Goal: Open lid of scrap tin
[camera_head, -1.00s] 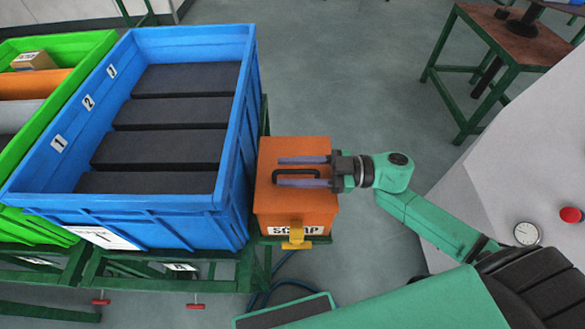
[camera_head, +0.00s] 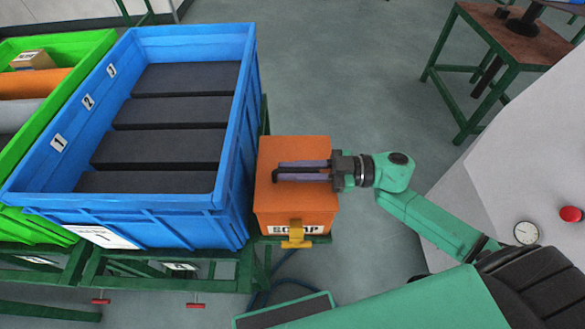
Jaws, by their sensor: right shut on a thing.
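The scrap tin (camera_head: 277,215) is an orange box with a "SCRAP" label and a yellow latch (camera_head: 297,236) on its front. It stands right of the blue crate. Its orange lid (camera_head: 285,150) lies flat on top, closed. My right gripper (camera_head: 278,170) reaches in from the right above the lid, its fingers pointing left. It is shut on the lid's black handle (camera_head: 303,171), which is mostly hidden by the fingers. My left gripper is out of view.
A blue crate (camera_head: 150,205) with several dark blocks stands close to the tin's left. A green crate (camera_head: 60,58) is farther left. A green-framed table (camera_head: 512,42) is at upper right. Floor behind the tin is clear.

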